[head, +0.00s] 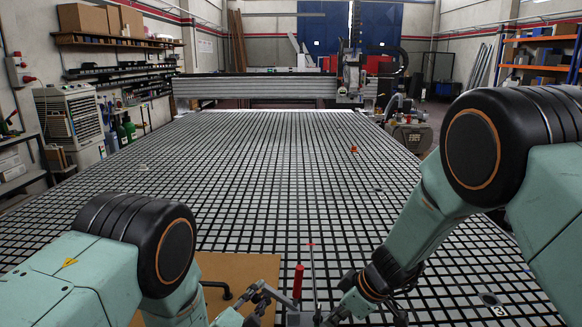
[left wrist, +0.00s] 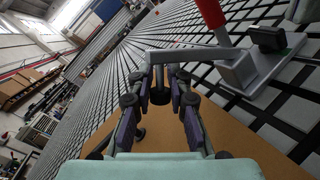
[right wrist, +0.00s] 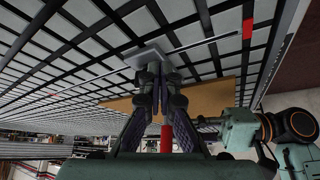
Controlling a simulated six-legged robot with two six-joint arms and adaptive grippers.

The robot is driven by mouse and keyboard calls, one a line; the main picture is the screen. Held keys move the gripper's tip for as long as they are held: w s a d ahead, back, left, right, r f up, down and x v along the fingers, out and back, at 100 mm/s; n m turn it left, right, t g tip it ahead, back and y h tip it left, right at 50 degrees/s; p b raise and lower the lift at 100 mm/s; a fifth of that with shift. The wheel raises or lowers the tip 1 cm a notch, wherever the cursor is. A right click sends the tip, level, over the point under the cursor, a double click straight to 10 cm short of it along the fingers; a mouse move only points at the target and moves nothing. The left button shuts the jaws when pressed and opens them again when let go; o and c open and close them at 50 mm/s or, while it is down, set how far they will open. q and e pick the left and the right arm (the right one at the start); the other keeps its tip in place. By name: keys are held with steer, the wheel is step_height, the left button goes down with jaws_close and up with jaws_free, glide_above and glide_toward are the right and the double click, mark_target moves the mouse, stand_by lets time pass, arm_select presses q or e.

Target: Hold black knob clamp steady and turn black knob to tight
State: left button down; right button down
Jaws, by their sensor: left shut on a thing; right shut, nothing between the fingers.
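The grey clamp (left wrist: 245,72) stands at the board's edge with its red handle (left wrist: 210,12) raised; the handle also shows in the head view (head: 298,281). A black knob (left wrist: 160,96) sits at the end of the clamp's flat arm (left wrist: 185,55). My left gripper (left wrist: 160,78) is shut on the knob, with a finger on each side; it also shows in the head view (head: 262,296). My right gripper (right wrist: 152,76) is shut and empty. Its fingertips are close to the clamp's grey base (right wrist: 148,54); touching or apart I cannot tell.
A brown board (head: 232,268) lies on the gridded table (head: 270,160) in front of me. A black bent handle (head: 218,288) shows on the board, left of my left gripper. A thin red-tipped rod (head: 312,268) is near the clamp. The grid beyond is mostly clear.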

step_height(320, 180, up, 6)
stand_by(0.5)
steer(key=shift+w+d+f, duration=0.3)
steer(key=shift+w+f, duration=0.1)
steer(key=shift+f, duration=0.6)
steer(key=shift+w+d+f, duration=0.3)
steer(key=shift+w+f, duration=0.1)
steer(key=shift+f, duration=0.55)
steer(key=shift+w+d+f, duration=0.3)
steer(key=shift+w+f, duration=0.1)
steer(key=shift+f, duration=0.6)
steer(key=shift+a, duration=0.6)
steer(key=shift+s+a, duration=0.2)
steer(key=shift+s, duration=0.35)
steer(key=shift+s+a, duration=0.35)
